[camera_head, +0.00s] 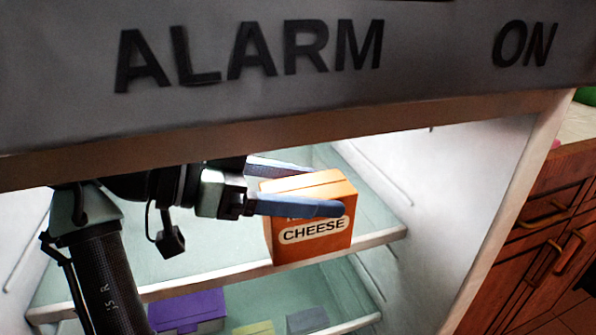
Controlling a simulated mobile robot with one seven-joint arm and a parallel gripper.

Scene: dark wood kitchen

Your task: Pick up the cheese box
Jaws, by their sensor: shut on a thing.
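The orange cheese box (330,248) is at the front right of the upper glass shelf, inside a white fridge-like cabinet. Its label reads CHEESE. My gripper (316,195) reaches in from the left and is shut on the cheese box, with one blue-grey finger across its near face. The other finger shows only partly behind the box. The box looks upright and close to the shelf's front edge; I cannot tell whether it still touches the shelf.
A lower shelf holds a purple box (187,311), a yellow item (253,328) and a grey item (307,319). The panel marked ALARM (250,105) hangs across the top. The white side wall (450,190) stands to the right, with wooden drawers (550,215) beyond.

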